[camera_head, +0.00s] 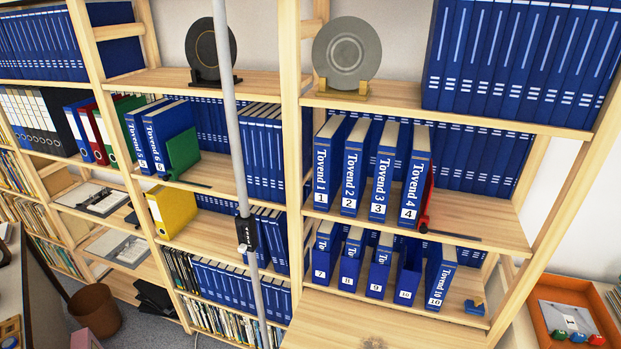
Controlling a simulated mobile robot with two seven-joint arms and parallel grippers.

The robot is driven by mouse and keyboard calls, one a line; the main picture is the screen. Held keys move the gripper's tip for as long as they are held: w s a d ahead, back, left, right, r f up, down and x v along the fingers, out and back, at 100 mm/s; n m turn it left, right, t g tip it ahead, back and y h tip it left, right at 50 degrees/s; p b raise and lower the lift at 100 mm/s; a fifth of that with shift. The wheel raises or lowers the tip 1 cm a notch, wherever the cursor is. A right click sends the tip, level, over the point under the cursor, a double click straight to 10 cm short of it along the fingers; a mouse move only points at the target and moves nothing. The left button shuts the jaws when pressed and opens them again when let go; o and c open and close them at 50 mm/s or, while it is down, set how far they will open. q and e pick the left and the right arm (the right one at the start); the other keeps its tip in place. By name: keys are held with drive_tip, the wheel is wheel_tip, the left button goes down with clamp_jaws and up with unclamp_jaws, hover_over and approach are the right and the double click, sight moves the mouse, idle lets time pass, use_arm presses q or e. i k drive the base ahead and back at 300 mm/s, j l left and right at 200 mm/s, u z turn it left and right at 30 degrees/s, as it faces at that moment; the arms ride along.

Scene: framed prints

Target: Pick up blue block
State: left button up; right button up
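A small blue block (559,334) sits at the lower right, at the near end of an orange-rimmed tray (545,287). Neither of my grippers is in view.
A wooden shelf unit (291,150) full of blue binders fills most of the view. A thin grey pole (229,110) with a black box crosses in front of it. A bare wooden surface (350,325) lies at bottom centre. A brown bin (95,312) stands lower left.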

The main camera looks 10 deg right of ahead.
sight(476, 308)
drive_tip(key=z, duration=0.8)
